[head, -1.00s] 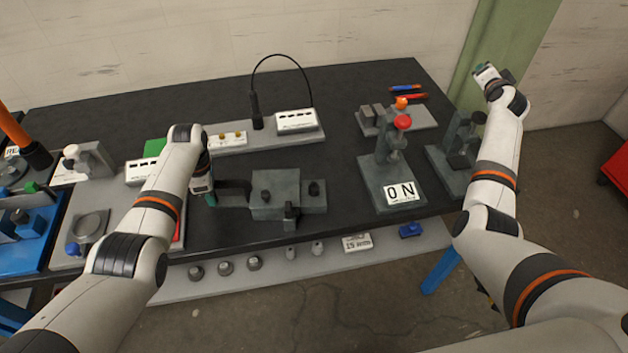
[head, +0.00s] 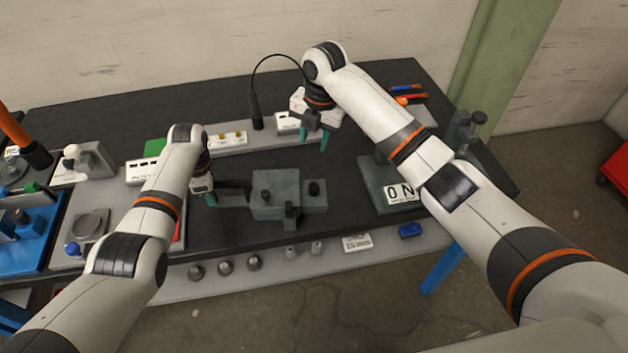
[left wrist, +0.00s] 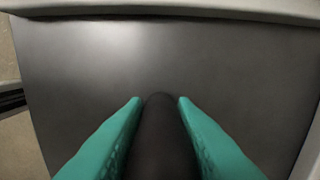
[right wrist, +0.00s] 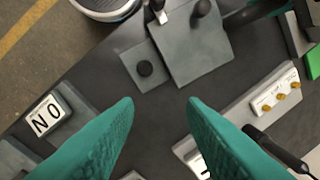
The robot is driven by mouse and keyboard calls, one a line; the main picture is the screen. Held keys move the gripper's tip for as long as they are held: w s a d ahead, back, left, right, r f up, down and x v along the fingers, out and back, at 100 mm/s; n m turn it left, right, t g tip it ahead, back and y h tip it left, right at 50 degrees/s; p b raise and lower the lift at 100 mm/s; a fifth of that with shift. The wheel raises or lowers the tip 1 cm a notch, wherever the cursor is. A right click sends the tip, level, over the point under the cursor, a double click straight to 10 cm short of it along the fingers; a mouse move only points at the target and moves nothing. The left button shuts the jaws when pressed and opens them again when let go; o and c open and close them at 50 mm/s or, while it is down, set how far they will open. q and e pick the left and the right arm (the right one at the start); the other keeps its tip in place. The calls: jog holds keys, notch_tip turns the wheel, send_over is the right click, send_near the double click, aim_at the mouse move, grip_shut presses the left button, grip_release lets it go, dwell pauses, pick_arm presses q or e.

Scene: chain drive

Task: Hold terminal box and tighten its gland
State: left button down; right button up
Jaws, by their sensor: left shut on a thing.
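The grey terminal box (head: 275,188) sits on the black table, a dark bar (head: 234,187) reaching out from its left side. My right gripper (head: 315,141) is open and empty, pointing down above the table, behind and right of the box.
A fixture with an "ON" plate (head: 401,194) stands to the right, partly behind my right arm. A grey strip with a white panel (head: 227,138) and a thin black gooseneck (head: 255,108) lies behind the box. The tabletop between box and strip is clear.

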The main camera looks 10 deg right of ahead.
aim_at(314, 185)
jog(key=f, duration=0.4)
jog(key=s+f+n, duration=0.1)
jog(key=f, duration=0.3)
jog(key=s+f+n+g+h, duration=0.1)
jog(key=f, duration=0.3)
jog(key=shift+s+a+f, duration=0.15)
jog(key=shift+a+f, duration=0.15)
jog(key=shift+f, duration=0.1)
jog(key=shift+c, duration=0.4)
jog(key=c, duration=0.6)
